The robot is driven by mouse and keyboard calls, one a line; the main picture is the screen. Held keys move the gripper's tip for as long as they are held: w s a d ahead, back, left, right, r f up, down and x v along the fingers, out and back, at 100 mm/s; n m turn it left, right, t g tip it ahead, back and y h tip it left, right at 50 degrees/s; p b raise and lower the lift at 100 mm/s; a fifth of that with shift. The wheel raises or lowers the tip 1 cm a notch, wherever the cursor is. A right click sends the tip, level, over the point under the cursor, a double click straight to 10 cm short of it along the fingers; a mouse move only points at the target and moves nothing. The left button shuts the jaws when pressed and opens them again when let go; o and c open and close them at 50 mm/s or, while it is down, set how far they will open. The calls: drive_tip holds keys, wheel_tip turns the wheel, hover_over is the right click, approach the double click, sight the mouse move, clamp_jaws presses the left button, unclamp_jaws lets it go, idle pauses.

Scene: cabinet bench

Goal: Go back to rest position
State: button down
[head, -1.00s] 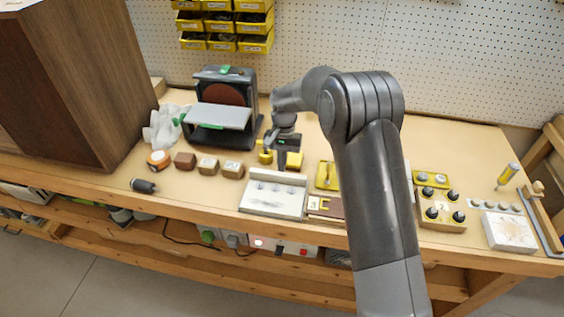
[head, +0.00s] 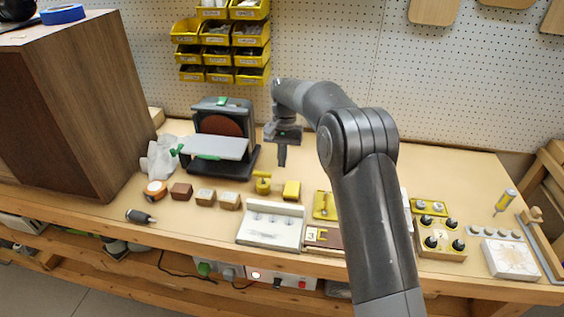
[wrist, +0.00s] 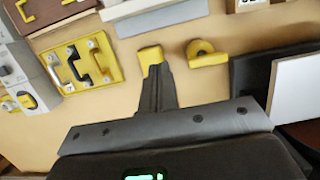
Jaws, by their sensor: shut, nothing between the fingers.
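My gripper (head: 282,160) hangs pointing down above the workbench (head: 330,168), to the right of the sander. Its fingers are shut together with nothing between them. In the wrist view the closed fingers (wrist: 155,88) reach up toward a yellow block (wrist: 150,54). The yellow block also stands on the bench in the head view (head: 292,189), below and apart from the gripper. A yellow piece with a loop (head: 262,183) stands just left of it and shows in the wrist view (wrist: 205,52).
A black disc sander (head: 222,125) with a grey table stands left of my gripper. A brown cabinet (head: 90,100) fills the left end. A white panel (head: 270,226) and yellow handle plates (head: 325,205) lie in front. Yellow bins (head: 235,47) hang on the pegboard.

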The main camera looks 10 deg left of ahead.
drive_tip(key=s+d+r+t, duration=0.4)
drive_tip(key=s+d+r, duration=0.9)
drive_tip(key=d+r, duration=0.4)
drive_tip(key=s+d+t, duration=0.1)
drive_tip(key=s+d, duration=0.2)
drive_tip(key=s, duration=0.4)
drive_tip(key=s+d+f+t, duration=0.1)
drive_tip(key=s+d, duration=0.3)
drive_tip(key=s, duration=0.4)
drive_tip(key=s+d+f+t, duration=0.1)
drive_tip(key=s+d, duration=0.3)
drive_tip(key=s, duration=0.4)
drive_tip(key=shift+s+d+f+t, duration=0.15)
drive_tip(key=shift+s+d+t, duration=0.1)
drive_tip(key=shift+t, duration=0.45)
drive_tip(key=shift+w, duration=0.15)
